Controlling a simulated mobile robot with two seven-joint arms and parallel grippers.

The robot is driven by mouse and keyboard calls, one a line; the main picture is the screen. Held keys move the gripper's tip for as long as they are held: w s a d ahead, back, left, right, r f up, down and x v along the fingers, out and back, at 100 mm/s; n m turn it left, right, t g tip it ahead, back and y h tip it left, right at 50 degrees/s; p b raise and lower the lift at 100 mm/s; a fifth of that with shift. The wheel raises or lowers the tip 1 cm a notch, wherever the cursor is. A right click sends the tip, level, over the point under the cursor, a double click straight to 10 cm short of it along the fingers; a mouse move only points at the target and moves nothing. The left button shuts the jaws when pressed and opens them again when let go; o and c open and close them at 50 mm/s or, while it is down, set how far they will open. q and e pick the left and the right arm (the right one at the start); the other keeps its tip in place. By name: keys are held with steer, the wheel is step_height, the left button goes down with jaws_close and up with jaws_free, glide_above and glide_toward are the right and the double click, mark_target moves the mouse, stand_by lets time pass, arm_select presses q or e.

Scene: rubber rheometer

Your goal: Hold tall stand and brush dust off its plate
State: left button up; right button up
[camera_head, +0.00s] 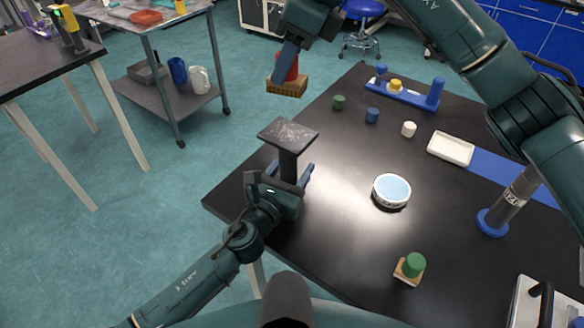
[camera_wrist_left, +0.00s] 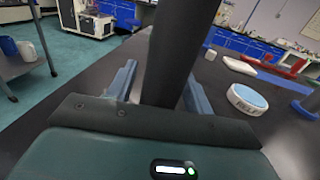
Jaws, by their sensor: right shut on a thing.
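The tall stand has a dark post (camera_head: 288,167) and a flat square plate (camera_head: 288,134) on top, with pale dust specks on it. The stand is near the table's left edge. My left gripper (camera_head: 292,176) is around the post, with its fingers on either side. In the left wrist view the post (camera_wrist_left: 172,50) rises between the fingers, with a gap visible at the left finger. My right gripper (camera_head: 290,58) is shut on a brush with a red handle and a wooden block (camera_head: 287,87). The brush is in the air above and beyond the plate, apart from it.
On the black table (camera_head: 330,240) are a round blue-topped dish (camera_head: 391,188), a green-knobbed wooden block (camera_head: 411,267), a white tray (camera_head: 451,148), several small cylinders and a blue rack (camera_head: 400,95). A metal cylinder on a blue base (camera_head: 494,222) stands at right.

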arm_select(q)
steer(key=c, duration=1)
